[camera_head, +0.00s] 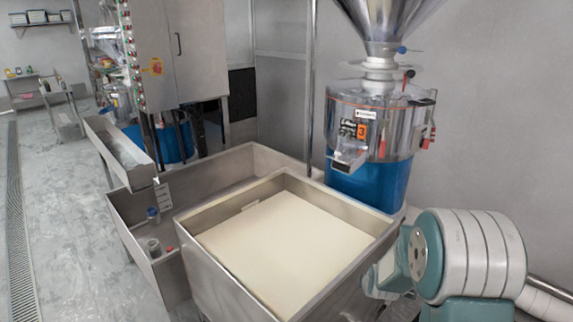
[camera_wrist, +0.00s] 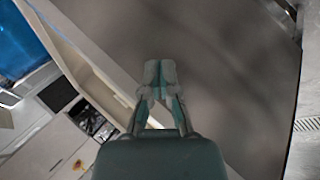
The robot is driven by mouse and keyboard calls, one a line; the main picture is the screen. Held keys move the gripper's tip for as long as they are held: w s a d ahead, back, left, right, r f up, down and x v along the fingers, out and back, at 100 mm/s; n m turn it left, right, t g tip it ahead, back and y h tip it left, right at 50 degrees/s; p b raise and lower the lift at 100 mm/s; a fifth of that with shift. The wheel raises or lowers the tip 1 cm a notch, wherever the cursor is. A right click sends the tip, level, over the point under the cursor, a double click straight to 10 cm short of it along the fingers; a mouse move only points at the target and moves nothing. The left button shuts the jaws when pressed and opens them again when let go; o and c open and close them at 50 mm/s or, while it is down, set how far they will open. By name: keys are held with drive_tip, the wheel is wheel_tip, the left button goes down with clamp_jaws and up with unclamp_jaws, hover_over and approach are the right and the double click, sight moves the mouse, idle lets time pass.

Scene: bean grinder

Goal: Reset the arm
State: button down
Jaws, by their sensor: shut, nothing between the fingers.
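My gripper (camera_wrist: 160,72) shows in the wrist view, with its two grey fingertips together and nothing between them. It is in front of a plain grey-brown surface, and I cannot tell how far off that surface is. In the head view, part of my arm, white and teal, is at the lower right, beside the right wall of a steel bin. The fingers cannot be made out clearly in the head view.
The steel bin (camera_head: 228,284) holds a pale, flat mass (camera_head: 287,245). A second steel trough (camera_head: 131,216) adjoins it at left. A grinder (camera_head: 377,125) on a blue base (camera_head: 367,184) stands behind. Open floor (camera_head: 60,215) lies at far left.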

drive_tip(key=s+a+r+m, duration=0.2)
drive_tip(key=s+r, duration=0.1)
drive_tip(key=r, duration=0.3)
drive_tip(key=s+a+r+m, duration=0.1)
drive_tip(key=s+r+m, duration=0.15)
drive_tip(key=r, duration=0.35)
drive_tip(key=s+a+r+m, duration=0.1)
drive_tip(key=s+r+m, duration=0.2)
drive_tip(key=s, duration=0.5)
drive_tip(key=s+a+r+m+g, duration=0.1)
drive_tip(key=s+a+r+m, duration=0.1)
drive_tip(key=s+r, duration=0.3)
drive_tip(key=s+a+r+m+y, duration=0.1)
drive_tip(key=s+r+m, duration=0.3)
drive_tip(key=s, duration=0.9)
drive_tip(key=shift+a+r+m+g, duration=0.4)
drive_tip(key=shift+a+m, duration=0.15)
